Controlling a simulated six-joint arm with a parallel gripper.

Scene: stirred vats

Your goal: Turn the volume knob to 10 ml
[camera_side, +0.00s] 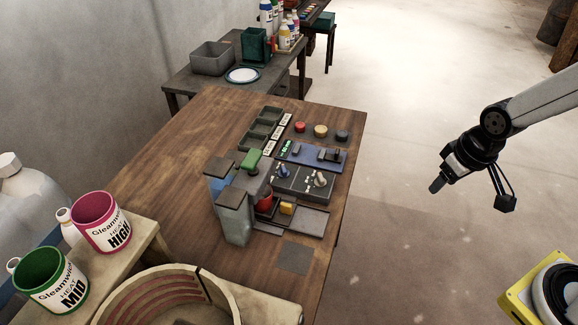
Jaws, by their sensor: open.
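A dark panel on the wooden table carries a pale knob (320,179) at its right and a blue-marked knob (283,172) at its left. The markings around both are too small to read, so I cannot tell which one is the volume knob or where it points. My gripper (470,194) is open and empty. It hangs in the air to the right of the table, well apart from the panel and both knobs.
Red, yellow and dark buttons (320,131) and a blue panel (305,154) sit behind the knobs. A dispenser with a green-topped lever (250,160) stands to their left. A yellow block (287,208) lies in front. The space between gripper and table looks clear.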

